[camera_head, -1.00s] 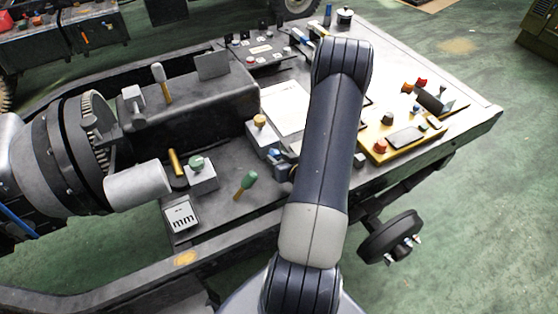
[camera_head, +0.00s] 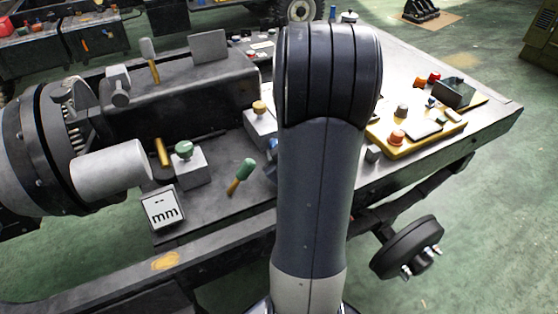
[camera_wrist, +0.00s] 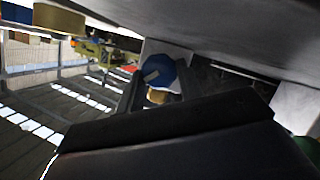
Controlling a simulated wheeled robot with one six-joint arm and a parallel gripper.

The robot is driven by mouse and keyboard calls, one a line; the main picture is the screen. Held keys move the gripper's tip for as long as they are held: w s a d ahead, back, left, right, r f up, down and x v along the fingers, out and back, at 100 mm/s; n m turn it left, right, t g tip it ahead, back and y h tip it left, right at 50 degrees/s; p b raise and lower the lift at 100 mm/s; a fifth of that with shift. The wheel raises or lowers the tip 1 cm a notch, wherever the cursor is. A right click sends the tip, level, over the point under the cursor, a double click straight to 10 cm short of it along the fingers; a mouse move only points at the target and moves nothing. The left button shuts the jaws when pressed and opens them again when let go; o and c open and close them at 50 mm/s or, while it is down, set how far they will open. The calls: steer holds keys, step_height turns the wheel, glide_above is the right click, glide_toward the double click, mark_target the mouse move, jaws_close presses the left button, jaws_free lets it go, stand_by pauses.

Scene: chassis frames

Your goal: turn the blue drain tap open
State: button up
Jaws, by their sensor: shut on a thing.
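In the wrist view a blue tap knob (camera_wrist: 158,68) with a pale mark on it sits above a short brass-coloured part (camera_wrist: 158,97). My gripper (camera_wrist: 160,82) has a dark finger on each side of the knob and is shut on it. The gripper body fills the lower part of that view and hides what lies beneath. In the head view my arm hides the gripper and most of the tap's surroundings. A small patch of blue shows at the arm's left edge, but I cannot tell whether it is the tap.
The grey bench carries a green-topped block (camera_head: 189,167), a green-handled tool (camera_head: 242,175), a block marked "mm" (camera_head: 163,209) and a yellow-capped block (camera_head: 260,121). A yellow tray (camera_head: 410,140) with several small parts is right of my arm. A black wheel (camera_head: 405,248) juts out below.

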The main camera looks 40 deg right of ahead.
steer(key=shift+a+f+n+b, duration=0.15)
steer(key=shift+n+b, duration=0.25)
steer(key=shift+b, duration=0.4)
steer(key=shift+h, duration=0.3)
steer(key=o, duration=1)
